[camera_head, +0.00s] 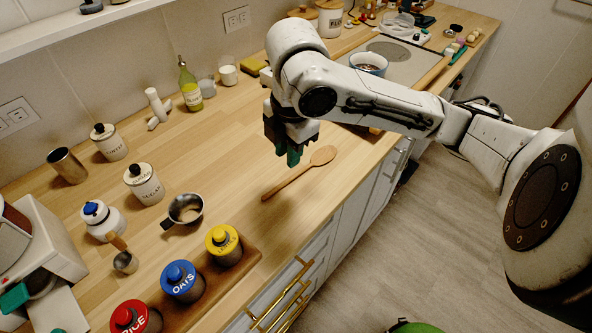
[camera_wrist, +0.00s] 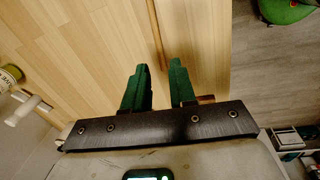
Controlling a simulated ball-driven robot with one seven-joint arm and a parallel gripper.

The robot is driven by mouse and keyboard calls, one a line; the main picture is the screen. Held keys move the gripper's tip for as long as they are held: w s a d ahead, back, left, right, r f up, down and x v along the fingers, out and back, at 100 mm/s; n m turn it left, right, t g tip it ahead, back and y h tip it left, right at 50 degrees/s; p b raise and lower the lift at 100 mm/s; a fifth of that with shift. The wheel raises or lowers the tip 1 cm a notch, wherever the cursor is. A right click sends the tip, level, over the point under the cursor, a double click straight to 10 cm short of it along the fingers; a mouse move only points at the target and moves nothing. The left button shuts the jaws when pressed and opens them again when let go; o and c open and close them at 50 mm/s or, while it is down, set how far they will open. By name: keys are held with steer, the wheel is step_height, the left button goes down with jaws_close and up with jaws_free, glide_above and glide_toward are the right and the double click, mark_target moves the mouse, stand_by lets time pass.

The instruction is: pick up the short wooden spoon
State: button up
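The short wooden spoon (camera_head: 290,183) lies flat on the wooden counter near its front edge, with its bowl (camera_head: 322,155) toward the back right. My gripper (camera_head: 287,156) points down above the counter, just behind the spoon in the head view. In the wrist view, the green fingers of my gripper (camera_wrist: 159,68) are apart with nothing held between them. The spoon's handle (camera_wrist: 155,30) runs down the picture toward the gap between the fingertips. I cannot tell the exact height above the spoon.
A dark metal cup (camera_head: 186,209) and yellow-lidded (camera_head: 223,245) and blue-lidded (camera_head: 182,281) canisters stand at the front left. A green bottle (camera_head: 190,85) stands by the wall. A bowl (camera_head: 369,64) is at the back right. The counter around the spoon is clear.

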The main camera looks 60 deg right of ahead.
mark_target(284, 183)
steer(key=f, duration=0.3)
steer(key=w+f, duration=0.1)
steer(key=f, duration=0.6)
steer(key=shift+w+d, duration=0.25)
jaws_close()
